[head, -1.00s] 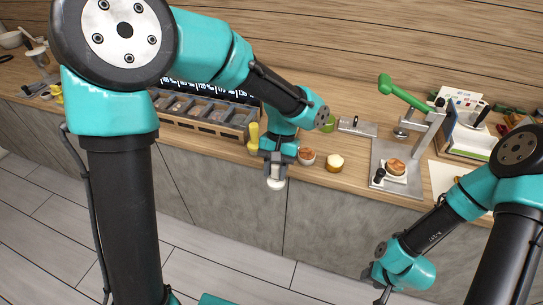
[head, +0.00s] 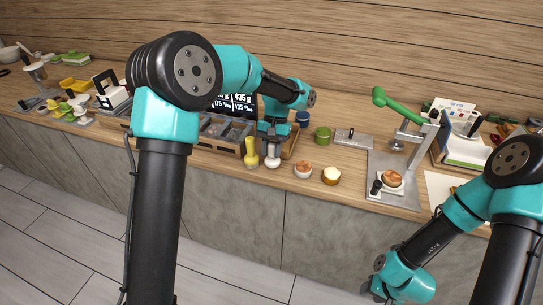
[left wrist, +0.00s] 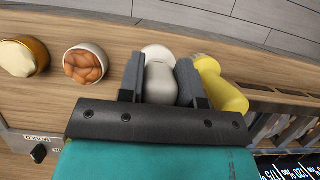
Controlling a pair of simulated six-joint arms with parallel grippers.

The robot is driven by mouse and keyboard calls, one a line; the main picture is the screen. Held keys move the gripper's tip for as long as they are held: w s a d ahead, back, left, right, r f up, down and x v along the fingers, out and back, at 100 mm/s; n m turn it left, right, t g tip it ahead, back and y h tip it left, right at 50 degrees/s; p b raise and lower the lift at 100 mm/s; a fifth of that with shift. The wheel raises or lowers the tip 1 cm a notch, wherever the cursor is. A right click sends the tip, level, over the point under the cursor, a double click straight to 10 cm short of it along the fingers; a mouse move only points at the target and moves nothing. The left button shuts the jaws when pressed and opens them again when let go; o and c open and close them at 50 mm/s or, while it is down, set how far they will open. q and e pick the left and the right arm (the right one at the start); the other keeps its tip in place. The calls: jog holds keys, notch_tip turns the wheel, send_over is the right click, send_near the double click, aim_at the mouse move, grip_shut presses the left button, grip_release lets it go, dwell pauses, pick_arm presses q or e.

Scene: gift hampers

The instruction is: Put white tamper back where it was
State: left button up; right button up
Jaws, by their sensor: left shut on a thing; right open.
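The white tamper (head: 272,162) is upright, its pale disc end down, at the front of the wooden counter. My left gripper (head: 272,138) is shut on its handle. In the left wrist view the white tamper (left wrist: 160,82) sits between the two grey fingers of my left gripper (left wrist: 161,78). The yellow tamper (head: 251,153) stands close beside it on the left; it also shows in the left wrist view (left wrist: 222,86). I cannot tell whether the white tamper's base touches the counter. My right gripper (head: 377,290) is low in front of the cabinets, open and away from the counter.
A bowl of brown pieces (head: 303,169) and a gold-sided jar (head: 331,175) stand just right of the white tamper. A compartment tray (head: 222,133) lies behind it to the left. A press with a green handle (head: 398,150) stands further right.

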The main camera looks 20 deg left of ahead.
aim_at(271, 156)
pick_arm(q)
jog(key=shift+w, duration=0.15)
jog(key=shift+w+a, duration=0.1)
jog(key=shift+w, duration=0.15)
jog(key=shift+f, duration=1.8)
jog(key=shift+f, duration=0.1)
jog(key=o, duration=1)
jog(key=v, duration=1.2)
